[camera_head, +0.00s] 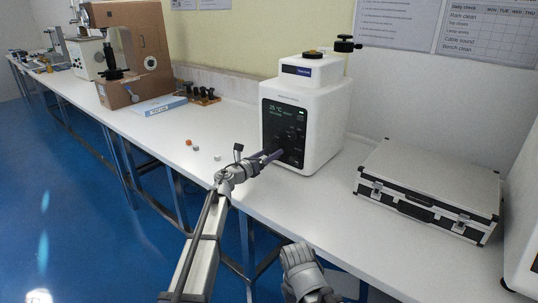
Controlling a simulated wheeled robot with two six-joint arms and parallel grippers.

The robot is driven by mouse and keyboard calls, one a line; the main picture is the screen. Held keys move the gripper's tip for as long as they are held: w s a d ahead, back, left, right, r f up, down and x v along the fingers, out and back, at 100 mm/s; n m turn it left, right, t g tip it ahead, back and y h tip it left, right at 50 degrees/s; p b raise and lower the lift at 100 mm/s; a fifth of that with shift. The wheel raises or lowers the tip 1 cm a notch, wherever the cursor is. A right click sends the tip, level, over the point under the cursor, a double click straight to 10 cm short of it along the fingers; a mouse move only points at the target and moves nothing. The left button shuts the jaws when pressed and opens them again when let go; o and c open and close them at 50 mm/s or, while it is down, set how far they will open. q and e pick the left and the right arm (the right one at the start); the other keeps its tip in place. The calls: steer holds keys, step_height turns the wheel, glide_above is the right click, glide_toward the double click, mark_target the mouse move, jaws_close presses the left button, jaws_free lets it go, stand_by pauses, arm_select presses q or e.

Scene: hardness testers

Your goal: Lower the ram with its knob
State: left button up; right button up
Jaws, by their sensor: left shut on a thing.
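A white benchtop tester (322,110) with a dark front panel (283,118) and a lit display stands on the bench. My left gripper (274,156) reaches the lower part of this panel. It is shut on a small dark knob there, which the fingers mostly hide. A black knob (345,44) stands on a post at the tester's top right, and a black cap (313,54) sits on top. I cannot make out the ram for certain. My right gripper (297,257) is low in the picture, in front of the bench edge, apart from the tester; its fingers are unclear.
A silver case (430,185) lies closed on the bench to the right. A brown tester (130,50), a blue-white box (160,106) and a wooden rack (203,96) with dark pieces stand at the back left. Small blocks (191,143) lie left of the white tester.

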arm_select(q)
steer(key=shift+n, duration=1.1)
steer(key=o, duration=1.2)
steer(key=shift+c, duration=0.2)
steer(key=shift+s, duration=0.1)
steer(key=v, duration=0.7)
steer(key=shift+s+a, duration=0.2)
